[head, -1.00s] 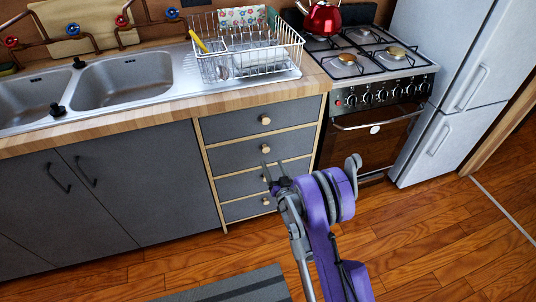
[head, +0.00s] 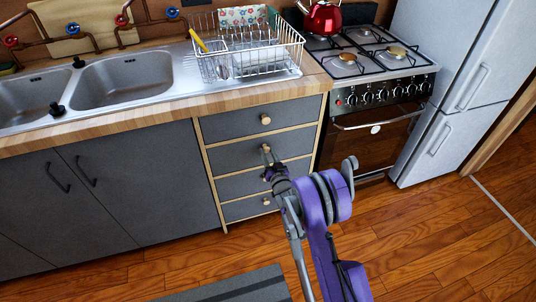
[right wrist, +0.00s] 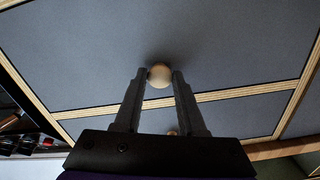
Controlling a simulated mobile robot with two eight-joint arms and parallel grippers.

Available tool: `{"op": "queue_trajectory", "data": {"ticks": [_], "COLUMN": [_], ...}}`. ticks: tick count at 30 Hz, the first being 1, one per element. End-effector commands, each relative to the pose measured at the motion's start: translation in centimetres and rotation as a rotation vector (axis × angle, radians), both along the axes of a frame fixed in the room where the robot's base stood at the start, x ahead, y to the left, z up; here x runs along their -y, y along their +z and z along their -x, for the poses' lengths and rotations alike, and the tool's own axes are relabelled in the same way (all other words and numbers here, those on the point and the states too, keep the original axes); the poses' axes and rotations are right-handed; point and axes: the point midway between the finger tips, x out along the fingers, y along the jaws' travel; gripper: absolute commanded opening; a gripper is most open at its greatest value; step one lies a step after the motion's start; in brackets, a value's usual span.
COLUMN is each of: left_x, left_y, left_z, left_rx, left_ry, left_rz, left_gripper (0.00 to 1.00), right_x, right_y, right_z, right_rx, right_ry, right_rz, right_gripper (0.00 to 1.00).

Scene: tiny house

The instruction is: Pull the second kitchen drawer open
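The kitchen drawers are a column of grey fronts with pale wood edges and round wooden knobs. The second drawer from the top (head: 235,158) looks flush with the others. My right gripper (head: 267,152) is at its knob. In the right wrist view, the round knob (right wrist: 160,72) sits between the fingertips of my right gripper (right wrist: 160,76), with a finger close against each side. The fingers look shut on it. My left gripper is not in view.
The top drawer (head: 235,124) is above, and lower drawers (head: 240,208) are below. A stove (head: 375,115) stands to the right, beside a white fridge (head: 430,120). Cupboard doors (head: 140,190) are to the left. The wooden floor in front is clear apart from a grey mat (head: 235,288).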

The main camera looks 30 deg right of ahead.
Motion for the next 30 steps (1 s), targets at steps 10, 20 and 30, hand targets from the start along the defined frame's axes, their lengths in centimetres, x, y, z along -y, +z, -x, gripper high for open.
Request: {"op": "queue_trajectory", "data": {"ticks": [10,20,30], "left_x": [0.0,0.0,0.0], "left_y": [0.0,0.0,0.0], "left_z": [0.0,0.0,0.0], "left_rx": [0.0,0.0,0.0], "left_ry": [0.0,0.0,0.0], "left_rz": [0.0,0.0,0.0], "left_gripper": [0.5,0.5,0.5], "right_x": [-0.01,-0.01,-0.01], "right_y": [0.0,0.0,0.0], "right_z": [0.02,0.02,0.02], "right_rx": [0.0,0.0,0.0], "right_ry": [0.0,0.0,0.0], "right_rz": [0.0,0.0,0.0], "right_gripper": [0.0,0.0,0.0]}}
